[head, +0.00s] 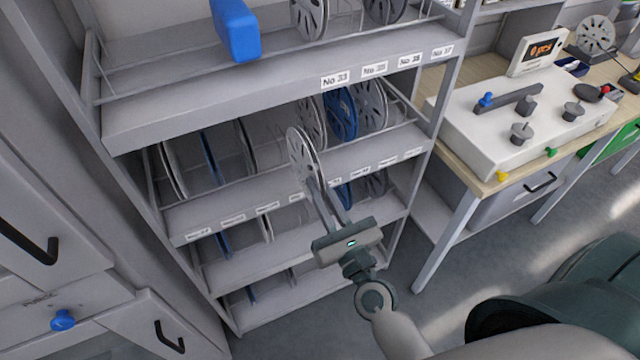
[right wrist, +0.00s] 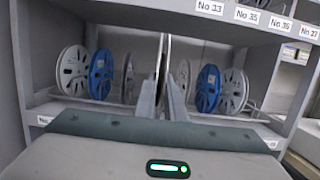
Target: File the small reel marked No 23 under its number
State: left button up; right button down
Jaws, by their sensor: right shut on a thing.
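My right gripper (head: 322,195) is shut on a small pale grey reel (head: 301,158) and holds it upright at the second tier of the shelf rack (head: 285,190). In the right wrist view the held reel (right wrist: 163,62) is edge-on between the fingers (right wrist: 162,100), in a gap between reels to its left and right. I cannot read a number on it, or tell whether it rests on the shelf. The labels (head: 265,209) on that tier's front edge are too small to read surely; the gripper and reel cover part of the row. My left gripper is not in view.
A blue reel (head: 341,112) and grey reels stand right of the held reel. The tier above carries label No 33 (head: 335,81) and a blue block (head: 236,28). A workbench (head: 480,165) stands at right, drawers (head: 50,245) at left.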

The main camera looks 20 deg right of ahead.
jog(key=shift+w, duration=0.1)
dwell(0.3)
jog(key=shift+f+x, duration=0.2)
jog(key=shift+x, duration=0.75)
jog(key=shift+w, duration=0.15)
dwell(0.4)
